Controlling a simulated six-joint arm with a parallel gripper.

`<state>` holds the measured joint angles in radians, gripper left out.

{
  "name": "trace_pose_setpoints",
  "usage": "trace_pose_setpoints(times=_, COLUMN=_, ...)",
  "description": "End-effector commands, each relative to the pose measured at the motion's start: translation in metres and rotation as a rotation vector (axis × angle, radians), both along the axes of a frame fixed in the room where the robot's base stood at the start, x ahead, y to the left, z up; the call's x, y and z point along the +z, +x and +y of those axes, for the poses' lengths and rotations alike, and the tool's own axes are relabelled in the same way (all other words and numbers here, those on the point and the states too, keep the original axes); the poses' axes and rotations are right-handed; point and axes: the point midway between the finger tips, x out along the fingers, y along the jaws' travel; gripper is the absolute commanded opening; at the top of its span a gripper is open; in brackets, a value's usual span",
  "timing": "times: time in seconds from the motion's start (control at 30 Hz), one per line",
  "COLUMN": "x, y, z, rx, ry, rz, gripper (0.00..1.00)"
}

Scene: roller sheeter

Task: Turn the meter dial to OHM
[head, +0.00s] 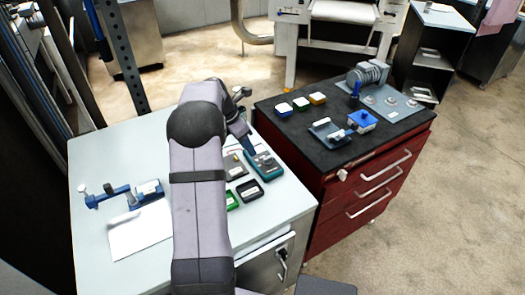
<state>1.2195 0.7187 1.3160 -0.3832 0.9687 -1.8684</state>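A teal meter with a dark face (264,167) lies near the right edge of the pale worktop. Its dial and markings are too small to read, and my gripper partly covers its upper end. My gripper (249,150) points down at the far end of the meter, over or against it; I cannot tell whether it touches. Its fingers are too small and dark to show whether they are open or shut.
The pale worktop (92,160) also holds a green-edged tray (231,200), a black tray (249,190), a blue clamp-like fixture (124,196) and a white sheet (140,231). A red drawer cabinet (345,200) stands to the right, with several small items and a motor (368,73) on top.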

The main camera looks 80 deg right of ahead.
Motion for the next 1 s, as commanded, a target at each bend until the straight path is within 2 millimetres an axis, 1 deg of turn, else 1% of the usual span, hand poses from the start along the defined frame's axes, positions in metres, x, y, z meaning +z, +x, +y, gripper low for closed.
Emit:
trace_pose_setpoints(times=0.03, x=0.001, y=-0.016, z=-0.008, rx=-0.027, ry=-0.009, rz=0.008, gripper=0.29)
trace_pose_setpoints(times=0.1, x=0.002, y=-0.030, z=-0.015, rx=-0.048, ry=-0.021, rz=0.018, gripper=0.29)
trace_pose_setpoints(times=0.2, x=0.002, y=-0.038, z=-0.018, rx=-0.062, ry=-0.027, rz=0.024, gripper=0.29)
trace_pose_setpoints(times=0.33, x=0.001, y=-0.039, z=-0.019, rx=-0.063, ry=-0.028, rz=0.025, gripper=0.29)
trace_pose_setpoints(times=0.47, x=-0.006, y=-0.041, z=-0.021, rx=-0.062, ry=-0.026, rz=0.025, gripper=0.29)
trace_pose_setpoints(times=0.8, x=-0.044, y=-0.052, z=-0.031, rx=-0.061, ry=-0.024, rz=0.024, gripper=0.29)
trace_pose_setpoints(times=1.0, x=-0.060, y=-0.057, z=-0.036, rx=-0.061, ry=-0.027, rz=0.024, gripper=0.29)
